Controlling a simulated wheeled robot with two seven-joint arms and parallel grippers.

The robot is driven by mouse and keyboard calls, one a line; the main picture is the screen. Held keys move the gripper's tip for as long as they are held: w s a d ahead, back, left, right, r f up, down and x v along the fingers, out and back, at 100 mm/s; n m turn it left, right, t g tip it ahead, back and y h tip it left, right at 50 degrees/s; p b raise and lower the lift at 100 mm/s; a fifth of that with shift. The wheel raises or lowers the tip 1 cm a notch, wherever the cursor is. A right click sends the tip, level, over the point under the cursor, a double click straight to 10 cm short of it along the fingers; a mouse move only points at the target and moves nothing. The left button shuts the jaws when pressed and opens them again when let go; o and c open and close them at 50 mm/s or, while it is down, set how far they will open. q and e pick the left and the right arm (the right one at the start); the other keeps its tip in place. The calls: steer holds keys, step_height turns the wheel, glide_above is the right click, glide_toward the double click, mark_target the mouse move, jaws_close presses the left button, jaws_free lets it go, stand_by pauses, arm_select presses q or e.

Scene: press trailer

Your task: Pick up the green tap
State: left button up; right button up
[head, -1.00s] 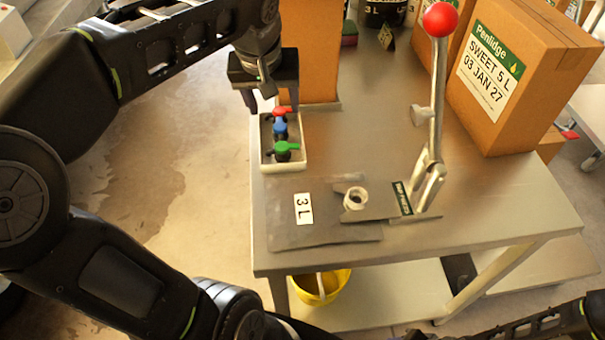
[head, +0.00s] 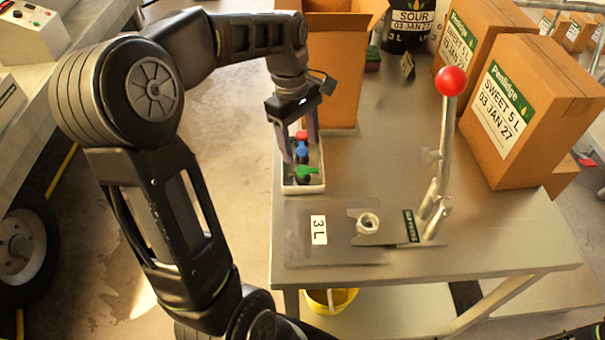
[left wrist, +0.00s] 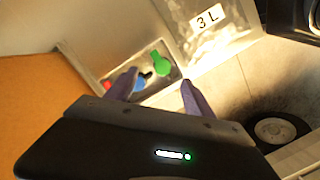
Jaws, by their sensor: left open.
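The green tap (head: 307,173) lies at the near end of a small white tray (head: 303,189) on the metal table; a blue tap (head: 302,153) and a red tap (head: 301,136) lie behind it. In the left wrist view the green tap (left wrist: 161,65) shows between and beyond the fingertips. My left gripper (head: 299,158) is open, pointing down over the tray, with its fingers partly covering the taps. It also shows in the left wrist view (left wrist: 160,80), and nothing is between its fingers that I can tell.
A lever with a red ball (head: 451,81) stands right of the tray. An open cardboard box (head: 345,70) stands close behind the gripper. A closed box (head: 530,110) stands at right.

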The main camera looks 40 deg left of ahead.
mark_target(304, 169)
arm_select(q)
steer(key=shift+f, duration=0.6)
steer(key=shift+d, duration=0.1)
steer(key=shift+s+d+f+p, duration=0.1)
steer(key=shift+d+f+p, duration=0.1)
steer(key=shift+f, duration=0.65)
steer(key=shift+s+d+f+p, duration=0.1)
steer(key=shift+f+p, duration=0.15)
steer(key=shift+f, duration=0.6)
steer(key=shift+d+f+p, duration=0.1)
steer(key=shift+f+p, duration=0.1)
steer(key=shift+f, duration=0.65)
steer(key=shift+c, duration=0.2)
jaws_close()
